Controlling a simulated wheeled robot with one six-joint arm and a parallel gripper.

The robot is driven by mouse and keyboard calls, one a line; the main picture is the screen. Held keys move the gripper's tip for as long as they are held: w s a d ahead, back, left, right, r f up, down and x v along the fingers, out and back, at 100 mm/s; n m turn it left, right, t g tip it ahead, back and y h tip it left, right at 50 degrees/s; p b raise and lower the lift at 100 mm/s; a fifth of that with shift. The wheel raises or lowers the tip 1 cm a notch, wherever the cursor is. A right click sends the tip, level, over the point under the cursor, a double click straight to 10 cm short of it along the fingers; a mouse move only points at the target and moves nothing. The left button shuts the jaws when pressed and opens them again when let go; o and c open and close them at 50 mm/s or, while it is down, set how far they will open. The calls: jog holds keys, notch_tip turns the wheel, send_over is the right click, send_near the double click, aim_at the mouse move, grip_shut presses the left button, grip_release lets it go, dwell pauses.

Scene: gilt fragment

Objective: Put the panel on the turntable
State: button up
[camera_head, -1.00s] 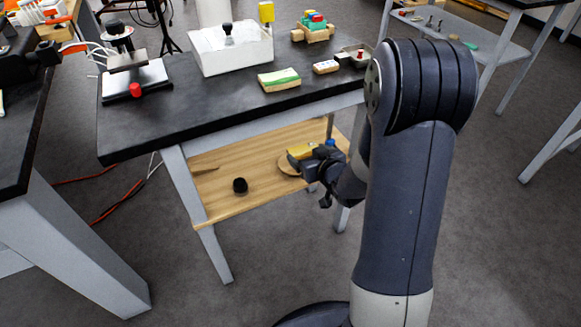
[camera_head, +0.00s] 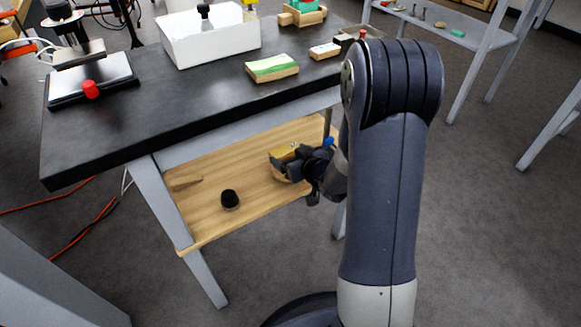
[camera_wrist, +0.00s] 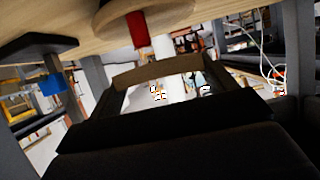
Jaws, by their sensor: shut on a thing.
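My gripper (camera_head: 287,163) is low, at the wooden shelf under the black-topped table. It is shut on the panel, which shows as a small yellow piece (camera_head: 285,151) in the head view and as a brown strip (camera_wrist: 157,70) between the fingers in the wrist view. A round wooden disc, which looks like the turntable (camera_wrist: 112,14), is on the shelf close by. A red and white upright part shows at the disc in the wrist view. The gripper hides much of the disc in the head view. I cannot tell whether panel and disc touch.
The shelf (camera_head: 205,225) also carries a black round object (camera_head: 230,199) and a blue-and-black item (camera_wrist: 52,84). Grey table legs (camera_head: 185,235) flank it. A white box (camera_head: 207,38) and a green-topped block (camera_head: 272,67) stand on the tabletop above.

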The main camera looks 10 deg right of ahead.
jog(key=shift+f+b, duration=0.65)
jog(key=shift+f, duration=1.05)
jog(key=shift+f, duration=0.2)
jog(key=o, duration=0.9)
jog(key=shift+o, duration=0.2)
jog(key=shift+r, duration=0.15)
jog(key=shift+s+d+r, duration=0.1)
jog(key=shift+s+r, duration=0.1)
jog(key=p+v, duration=0.3)
jog(key=v, duration=0.8)
jog(key=shift+s, duration=0.25)
